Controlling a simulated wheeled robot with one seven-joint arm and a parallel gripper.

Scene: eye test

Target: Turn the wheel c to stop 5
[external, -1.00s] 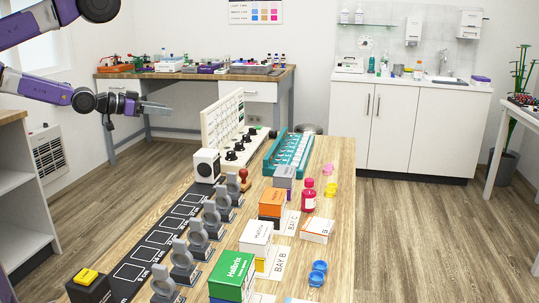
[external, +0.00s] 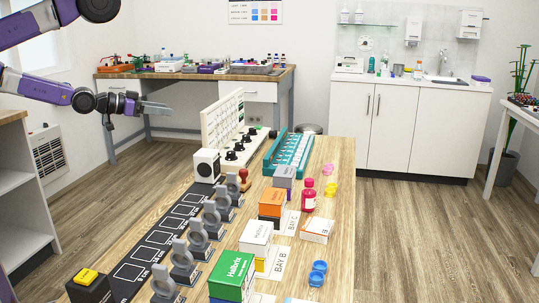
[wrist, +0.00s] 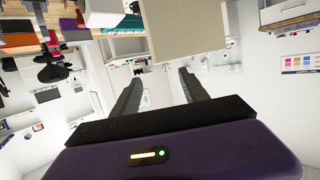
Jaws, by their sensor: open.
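Several black knobs (external: 239,146) stand in a row at the foot of an upright white board (external: 222,120) on the wooden table. They may be the wheels. Their letters and stop numbers are too small to read, so I cannot tell which is c. My gripper (external: 168,108) is left of the board, in the air, apart from it and the knobs. In the wrist view my gripper (wrist: 160,77) is open, with nothing between its two dark fingers. A plain beige panel (wrist: 195,28) shows beyond the fingertips, perhaps the board.
A white box with a black disc (external: 206,166) and a red-brown stamp (external: 244,178) stand near the board. A teal rack (external: 289,152) lies to its right. Grey ring stands (external: 199,241), cartons (external: 256,238) and a red bottle (external: 308,195) fill the nearer table. Air around my gripper is free.

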